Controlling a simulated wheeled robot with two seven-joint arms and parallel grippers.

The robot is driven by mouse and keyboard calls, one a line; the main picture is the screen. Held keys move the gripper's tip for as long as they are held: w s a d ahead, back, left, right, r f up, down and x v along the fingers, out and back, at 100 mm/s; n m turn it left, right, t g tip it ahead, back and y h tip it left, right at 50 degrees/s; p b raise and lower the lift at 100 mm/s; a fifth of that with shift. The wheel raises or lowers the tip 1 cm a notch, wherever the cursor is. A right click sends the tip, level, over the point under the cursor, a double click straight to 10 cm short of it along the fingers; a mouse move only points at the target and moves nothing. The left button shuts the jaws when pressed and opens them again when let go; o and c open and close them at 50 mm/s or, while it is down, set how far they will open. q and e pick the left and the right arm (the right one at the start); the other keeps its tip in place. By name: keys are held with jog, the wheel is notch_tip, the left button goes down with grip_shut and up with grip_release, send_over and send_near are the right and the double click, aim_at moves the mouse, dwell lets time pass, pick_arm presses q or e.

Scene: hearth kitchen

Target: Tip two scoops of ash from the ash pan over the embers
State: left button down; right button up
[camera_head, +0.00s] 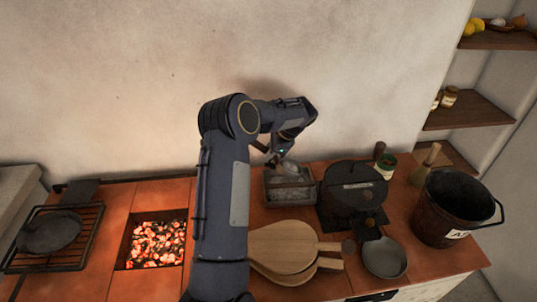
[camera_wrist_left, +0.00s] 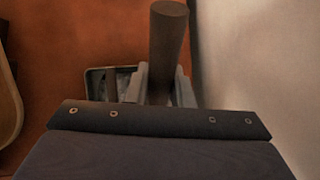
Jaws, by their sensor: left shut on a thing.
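The ash pan (camera_head: 268,201), a grey metal tray with ash in it, stands near the wall at the middle of the counter. My left gripper (camera_head: 276,155) is above the pan, shut on the scoop (camera_head: 289,168). In the left wrist view the fingers (camera_wrist_left: 160,84) close around the scoop's brown round handle (camera_wrist_left: 168,38), and the pan's rim (camera_wrist_left: 88,78) shows behind. The scoop's head is partly hidden, so I cannot tell whether it carries ash. Glowing embers (camera_head: 156,244) lie in a square pit left of my arm. My right gripper is not in view.
Wooden boards (camera_head: 283,247) lie in front of the pan. A black lidded pot (camera_head: 355,188), a small grey pan (camera_head: 384,258) and a dark bucket (camera_head: 450,208) stand to the right. A grate (camera_head: 85,240) with a dark pan (camera_head: 50,232) is left of the embers.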

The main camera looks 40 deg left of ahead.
pick_arm(q)
jog(key=shift+r+t+h+p, duration=0.4)
jog(key=shift+r+t+p, duration=0.15)
jog(key=shift+r, duration=0.7)
jog(key=shift+r+t+h+p, duration=0.45)
jog(key=shift+r+p, duration=0.2)
jog(key=shift+r, duration=0.55)
notch_tip(320, 180, up, 8)
jog(key=t+h+p, duration=0.2)
jog(key=p, duration=0.3)
jog(key=shift+n, duration=0.3)
